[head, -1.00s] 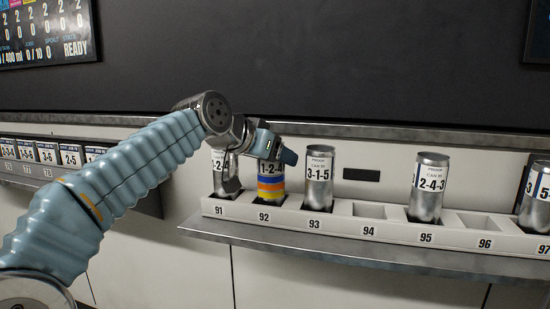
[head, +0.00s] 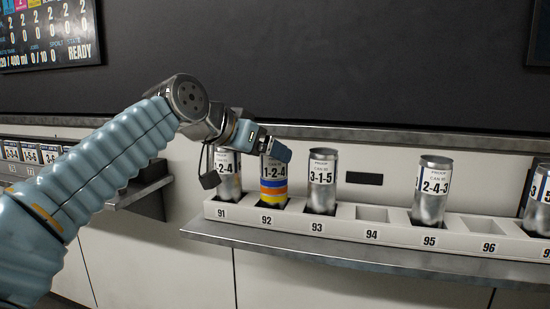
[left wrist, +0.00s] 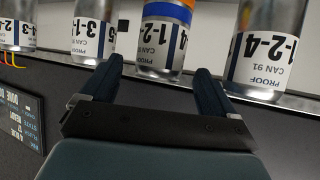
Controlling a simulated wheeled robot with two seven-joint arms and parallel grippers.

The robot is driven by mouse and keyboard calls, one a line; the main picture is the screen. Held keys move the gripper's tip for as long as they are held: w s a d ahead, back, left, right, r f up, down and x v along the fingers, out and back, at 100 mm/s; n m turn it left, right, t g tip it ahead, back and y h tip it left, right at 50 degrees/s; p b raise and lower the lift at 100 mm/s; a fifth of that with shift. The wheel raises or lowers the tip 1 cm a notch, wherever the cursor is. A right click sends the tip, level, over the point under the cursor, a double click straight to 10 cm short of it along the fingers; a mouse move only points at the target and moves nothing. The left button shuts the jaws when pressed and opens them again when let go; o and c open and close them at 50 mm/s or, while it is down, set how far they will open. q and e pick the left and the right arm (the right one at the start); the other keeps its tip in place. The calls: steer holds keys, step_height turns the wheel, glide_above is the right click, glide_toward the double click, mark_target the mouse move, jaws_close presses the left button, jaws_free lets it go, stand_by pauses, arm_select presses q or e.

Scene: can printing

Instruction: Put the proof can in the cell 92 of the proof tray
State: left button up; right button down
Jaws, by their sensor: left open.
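The proof can (head: 273,185), labelled 1-2-4 with blue, orange and yellow bands, stands upright in cell 92 of the proof tray (head: 290,223). The left wrist view, upside down, shows the banded can (left wrist: 163,42) beyond and between the spread fingertips (left wrist: 157,73), with nothing held. Part of the can's top is hidden by the gripper in the head view. My right gripper is not in view.
Plain silver cans stand in cell 91 (head: 230,186), cell 93 (head: 321,180), cell 95 (head: 432,190) and cell 97 (head: 537,205). Cells 94 (head: 372,214) and 96 (head: 483,226) are empty. A steel shelf edge (head: 330,255) runs below the tray. Another rack stands at far left.

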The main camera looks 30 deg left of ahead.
arm_select(q)
steer(key=d+v, duration=0.1)
steer(key=v, duration=0.5)
steer(key=shift+s+a, duration=0.2)
steer(key=shift+a, duration=0.25)
